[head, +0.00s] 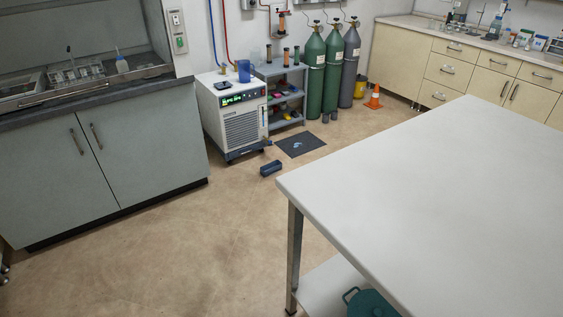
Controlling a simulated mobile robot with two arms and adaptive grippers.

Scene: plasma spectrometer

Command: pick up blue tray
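A small dark blue tray (271,168) lies on the brown floor, in front of the white chiller unit and near the dark floor mat. It is a short, open, box-like shape and stands apart from the mat. It is small in the view, and I cannot tell what is inside it. Neither of my grippers shows in the head view.
A large white table (440,200) fills the right, with a teal pot (371,304) on its lower shelf. A white chiller (235,115) stands behind the tray, beside a dark mat (300,144). Gas cylinders (332,75) and an orange cone (374,97) stand farther back. Open floor (190,240) lies at left centre.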

